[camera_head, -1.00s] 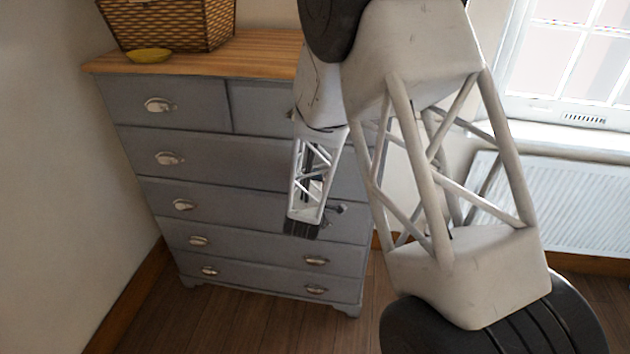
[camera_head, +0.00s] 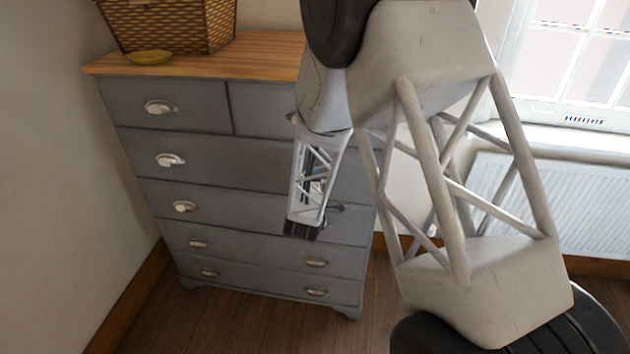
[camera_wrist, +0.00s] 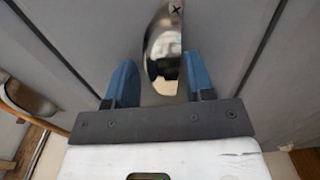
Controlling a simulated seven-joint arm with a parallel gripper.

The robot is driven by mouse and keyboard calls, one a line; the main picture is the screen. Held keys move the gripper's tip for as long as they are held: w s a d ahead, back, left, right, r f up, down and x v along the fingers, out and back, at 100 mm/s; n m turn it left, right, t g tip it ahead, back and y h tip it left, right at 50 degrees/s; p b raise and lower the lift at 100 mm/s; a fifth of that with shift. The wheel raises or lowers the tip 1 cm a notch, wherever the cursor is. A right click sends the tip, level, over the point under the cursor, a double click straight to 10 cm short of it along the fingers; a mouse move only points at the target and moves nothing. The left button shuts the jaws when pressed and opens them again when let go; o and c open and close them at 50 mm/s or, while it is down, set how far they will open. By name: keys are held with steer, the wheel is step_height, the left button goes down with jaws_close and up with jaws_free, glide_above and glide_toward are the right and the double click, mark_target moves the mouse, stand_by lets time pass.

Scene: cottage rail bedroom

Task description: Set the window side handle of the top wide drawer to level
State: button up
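The grey chest's top wide drawer (camera_head: 225,153) is shut, below the two small drawers. Its window-side handle is hidden behind my arm in the head view. In the wrist view, a shiny metal cup handle (camera_wrist: 162,58) with a screw at its top lies between my gripper's two blue fingers (camera_wrist: 161,80). The fingers stand apart, one on each side; the right one is very close to the handle, and I cannot tell whether either touches. The handle runs roughly along the drawer seams; its exact tilt is unclear. The head view does not show the fingertips clearly.
A second cup handle (camera_wrist: 30,98) shows at the left of the wrist view. The wooden top (camera_head: 255,52) carries a wicker basket (camera_head: 170,22) and a yellow dish (camera_head: 150,57). A radiator (camera_head: 588,205) stands under the window at right. The floor (camera_head: 225,315) in front is clear.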

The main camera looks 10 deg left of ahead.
steer(key=shift+r, duration=0.15)
steer(key=shift+s, duration=0.1)
steer(key=s, duration=0.7)
steer(key=shift+s, duration=0.3)
steer(key=shift+w, duration=0.1)
stand_by(0.4)
steer(key=w+a+m+g+h, duration=0.1)
steer(key=a+m+g+h, duration=0.5)
steer(key=m+h, duration=0.4)
steer(key=shift+w+h, duration=0.25)
steer(key=shift+h, duration=0.65)
